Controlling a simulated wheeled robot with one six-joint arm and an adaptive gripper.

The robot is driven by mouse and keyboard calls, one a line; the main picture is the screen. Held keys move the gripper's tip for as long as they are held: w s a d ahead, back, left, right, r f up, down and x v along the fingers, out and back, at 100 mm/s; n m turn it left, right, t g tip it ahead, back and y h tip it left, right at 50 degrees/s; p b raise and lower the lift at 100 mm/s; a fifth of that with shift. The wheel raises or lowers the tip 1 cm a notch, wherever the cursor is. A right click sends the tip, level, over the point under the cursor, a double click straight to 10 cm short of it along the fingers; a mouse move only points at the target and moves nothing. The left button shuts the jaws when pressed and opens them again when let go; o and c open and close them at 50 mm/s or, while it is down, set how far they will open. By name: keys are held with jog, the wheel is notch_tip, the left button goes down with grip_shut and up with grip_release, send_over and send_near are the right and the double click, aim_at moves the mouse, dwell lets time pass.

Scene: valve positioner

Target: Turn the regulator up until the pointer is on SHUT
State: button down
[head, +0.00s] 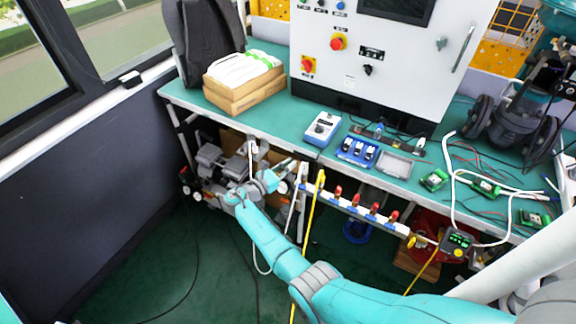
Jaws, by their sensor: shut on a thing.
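My teal arm reaches from the lower right to under the green bench. My gripper (286,167) is at its far end, small and partly hidden, beside the bench's front leg. It is closed on a small part that I take for the regulator, which is mostly hidden by the gripper and wrist. Grey valve equipment (212,160) with rounded housings stands under the bench, left of my wrist. The pointer and the SHUT mark are too small or hidden to make out.
The green bench (190,97) carries cardboard boxes (245,93), a control cabinet (385,55) and a blue-white meter (322,128). A rail with red-handled valves (355,205) runs along its front. Yellow and white hoses hang near my arm. Open floor (150,260) lies left.

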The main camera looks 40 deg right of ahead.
jog(key=shift+m+g, duration=0.5)
jog(key=shift+g, duration=0.3)
jog(key=c, duration=1.2)
grip_release()
jog(key=shift+c, duration=0.2)
jog(key=a, duration=1.2)
